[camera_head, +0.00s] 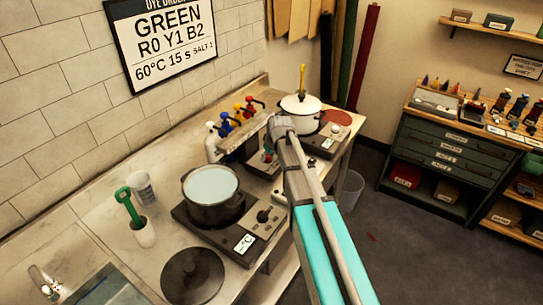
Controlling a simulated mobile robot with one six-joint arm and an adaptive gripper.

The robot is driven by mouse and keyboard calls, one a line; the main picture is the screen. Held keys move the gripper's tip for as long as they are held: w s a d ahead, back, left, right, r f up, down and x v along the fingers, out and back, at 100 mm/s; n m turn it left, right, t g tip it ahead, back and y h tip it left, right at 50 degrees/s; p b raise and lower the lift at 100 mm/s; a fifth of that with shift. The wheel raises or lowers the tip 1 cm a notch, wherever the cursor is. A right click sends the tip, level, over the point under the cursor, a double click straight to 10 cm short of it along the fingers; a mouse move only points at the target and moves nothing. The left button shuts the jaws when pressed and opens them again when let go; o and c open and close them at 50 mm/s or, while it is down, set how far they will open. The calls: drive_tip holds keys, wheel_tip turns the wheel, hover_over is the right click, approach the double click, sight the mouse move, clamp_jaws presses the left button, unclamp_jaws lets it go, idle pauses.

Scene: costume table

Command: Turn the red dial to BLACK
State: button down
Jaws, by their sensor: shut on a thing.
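My arm reaches in from the bottom right. Its end, my gripper (279,130), is over the back part of the counter, beside the row of colored handles. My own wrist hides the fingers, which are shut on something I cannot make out. The handles are blue (226,125), yellow (238,111), red (249,106) and black, above a pale ledge (240,138). A dark unit (262,163) stands partly hidden below my wrist. I cannot pick out the red dial or read where it points.
A pot (210,190) of pale liquid sits on a hotplate (242,240), with a lid (192,276) in front. A wall sign (163,40) reads GREEN. A bin (350,190) stands on the open floor.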

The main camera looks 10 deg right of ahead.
drive_tip(key=shift+w, duration=0.25)
drive_tip(key=shift+c, duration=2)
unclamp_jaws()
drive_tip(key=shift+a, duration=0.1)
drive_tip(key=shift+o, duration=0.5)
drive_tip(key=shift+s, duration=0.1)
